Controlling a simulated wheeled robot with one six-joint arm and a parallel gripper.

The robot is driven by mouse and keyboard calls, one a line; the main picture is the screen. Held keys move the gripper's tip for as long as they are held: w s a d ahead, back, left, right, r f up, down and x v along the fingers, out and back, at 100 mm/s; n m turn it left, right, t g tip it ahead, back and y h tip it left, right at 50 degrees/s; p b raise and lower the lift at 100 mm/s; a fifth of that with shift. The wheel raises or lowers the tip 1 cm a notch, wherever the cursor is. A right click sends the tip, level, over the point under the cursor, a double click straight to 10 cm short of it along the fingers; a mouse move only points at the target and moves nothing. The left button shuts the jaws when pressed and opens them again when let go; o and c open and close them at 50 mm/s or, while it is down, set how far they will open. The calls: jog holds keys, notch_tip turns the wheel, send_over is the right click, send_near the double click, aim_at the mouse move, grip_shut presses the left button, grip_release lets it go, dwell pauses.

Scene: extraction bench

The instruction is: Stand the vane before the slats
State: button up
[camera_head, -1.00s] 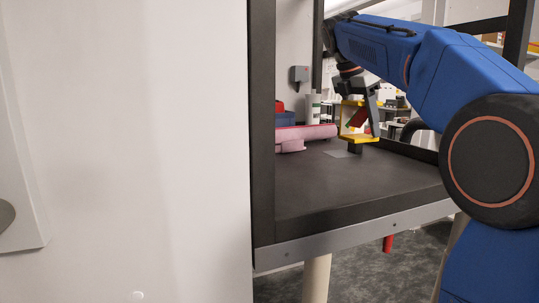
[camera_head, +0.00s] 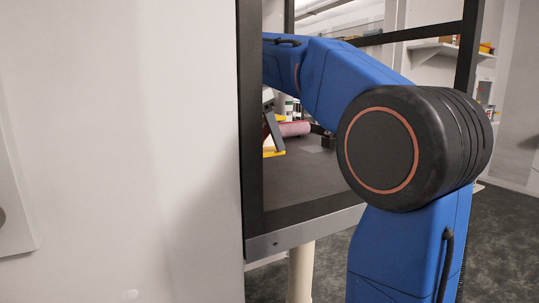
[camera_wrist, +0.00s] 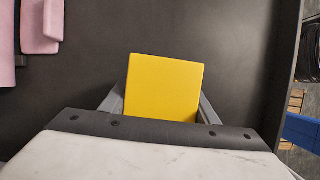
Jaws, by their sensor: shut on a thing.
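The yellow vane (camera_wrist: 163,88) shows in the wrist view as a flat, nearly square plate between the two grey fingers of my gripper (camera_wrist: 160,103). My gripper is shut on it. In the head view a small part of the yellow vane (camera_head: 276,153) shows low beside the dark post, above the dark bench top. My gripper (camera_head: 272,128) is largely hidden there by the post and my blue arm. I cannot make out the slats in either view.
A pink rounded body (camera_head: 294,129) lies at the back of the bench; pink parts (camera_wrist: 40,25) also show top left in the wrist view. A dark frame post (camera_head: 250,120) stands at the bench's left front.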

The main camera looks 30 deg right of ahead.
aim_at(271, 154)
jog(key=shift+d+f, duration=0.1)
jog(key=shift+f, duration=2.4)
jog(key=o, duration=1.1)
jog(key=shift+f, duration=0.1)
jog(key=shift+o, duration=0.2)
jog(key=v, duration=1.2)
